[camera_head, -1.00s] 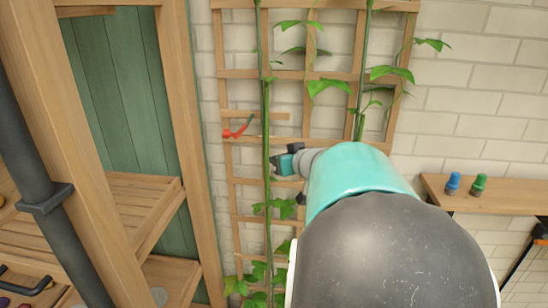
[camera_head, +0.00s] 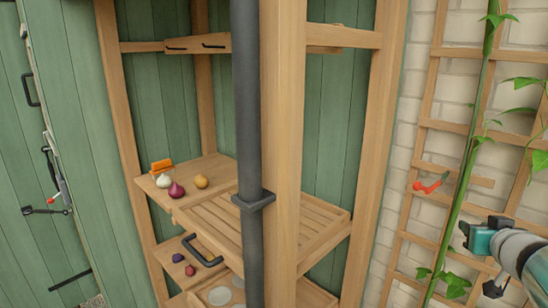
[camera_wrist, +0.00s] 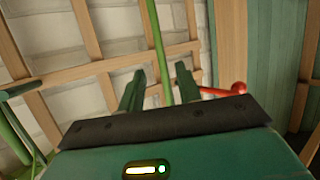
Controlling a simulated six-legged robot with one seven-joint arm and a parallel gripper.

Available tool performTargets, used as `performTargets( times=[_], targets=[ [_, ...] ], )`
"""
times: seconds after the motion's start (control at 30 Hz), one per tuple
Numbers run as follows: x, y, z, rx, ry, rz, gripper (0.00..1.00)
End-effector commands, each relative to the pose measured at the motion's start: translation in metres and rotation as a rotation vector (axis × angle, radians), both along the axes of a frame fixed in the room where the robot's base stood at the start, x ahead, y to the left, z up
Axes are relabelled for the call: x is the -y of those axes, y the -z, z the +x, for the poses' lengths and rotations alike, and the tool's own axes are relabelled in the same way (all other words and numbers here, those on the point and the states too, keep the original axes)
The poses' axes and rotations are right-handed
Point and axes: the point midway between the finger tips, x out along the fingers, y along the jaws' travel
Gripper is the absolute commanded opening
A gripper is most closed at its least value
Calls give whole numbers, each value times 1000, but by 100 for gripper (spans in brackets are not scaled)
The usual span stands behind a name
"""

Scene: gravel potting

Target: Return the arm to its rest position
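My gripper (camera_head: 467,236) is at the lower right of the head view, in front of the trellis. The wrist view shows its two dark fingers (camera_wrist: 159,78) standing apart. Nothing is held between them; a green plant stem (camera_wrist: 158,40) shows beyond the gap. My teal and grey arm reaches in from the right edge of the head view.
A wooden trellis (camera_head: 411,203) with a climbing plant (camera_head: 470,165) stands against the brick wall. A red-handled tool (camera_head: 431,186) is at a short wooden slat there. A wooden shelf unit (camera_head: 281,150) holds bulbs (camera_head: 177,190). A dark post (camera_head: 247,100) crosses in front.

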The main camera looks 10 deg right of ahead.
Motion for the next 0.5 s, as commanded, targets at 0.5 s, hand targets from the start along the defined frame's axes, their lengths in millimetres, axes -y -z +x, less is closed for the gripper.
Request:
performTargets(
  times=[0.5],
  targets=[
    [-205, 26, -33, -337, 69, 17, 34]
  ],
)
